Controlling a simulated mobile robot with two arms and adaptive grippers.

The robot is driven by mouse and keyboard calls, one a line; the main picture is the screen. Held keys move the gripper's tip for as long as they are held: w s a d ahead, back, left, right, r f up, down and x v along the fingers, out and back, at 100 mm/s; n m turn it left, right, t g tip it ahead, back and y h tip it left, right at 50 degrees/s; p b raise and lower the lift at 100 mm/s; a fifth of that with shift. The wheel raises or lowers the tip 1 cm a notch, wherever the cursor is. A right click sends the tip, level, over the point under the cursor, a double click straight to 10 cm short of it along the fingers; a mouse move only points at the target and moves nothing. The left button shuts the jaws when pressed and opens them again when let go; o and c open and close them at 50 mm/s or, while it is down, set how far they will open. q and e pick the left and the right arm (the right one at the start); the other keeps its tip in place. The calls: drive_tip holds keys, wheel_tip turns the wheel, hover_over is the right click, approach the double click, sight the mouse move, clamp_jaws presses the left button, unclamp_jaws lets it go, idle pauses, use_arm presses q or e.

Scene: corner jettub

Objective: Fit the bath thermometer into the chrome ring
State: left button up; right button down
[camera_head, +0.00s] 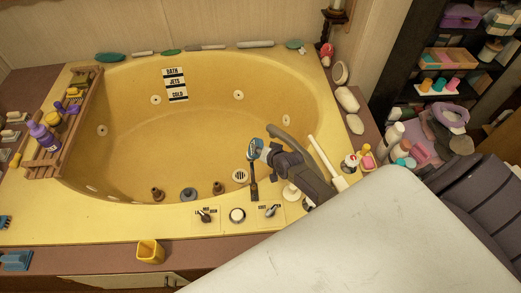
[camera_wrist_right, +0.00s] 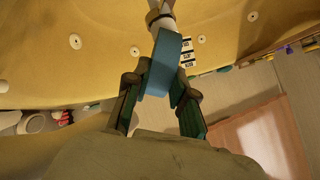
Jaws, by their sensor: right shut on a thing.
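My right gripper (camera_head: 257,150) reaches over the tub near its front edge. It is shut on a blue piece with a pale face, which appears to be the bath thermometer (camera_head: 254,147). In the right wrist view the blue thermometer (camera_wrist_right: 164,62) sits between the two dark fingers of my right gripper (camera_wrist_right: 162,88). A pale stem with a brownish band shows just beyond it; I cannot tell whether they touch. A round chrome-rimmed piece (camera_head: 237,215) lies on the front deck between two lever controls; I cannot tell if it is the chrome ring. My left gripper is out of view.
The yellow tub (camera_head: 150,130) is empty. A wooden rack (camera_head: 82,120) with bottles crosses its left side. A yellow cup (camera_head: 150,251) stands on the front ledge.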

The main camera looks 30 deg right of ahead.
drive_tip(key=c, duration=0.9)
unclamp_jaws()
drive_tip(key=v, duration=1.2)
drive_tip(key=shift+s+f, duration=0.1)
drive_tip(key=shift+s, duration=0.05)
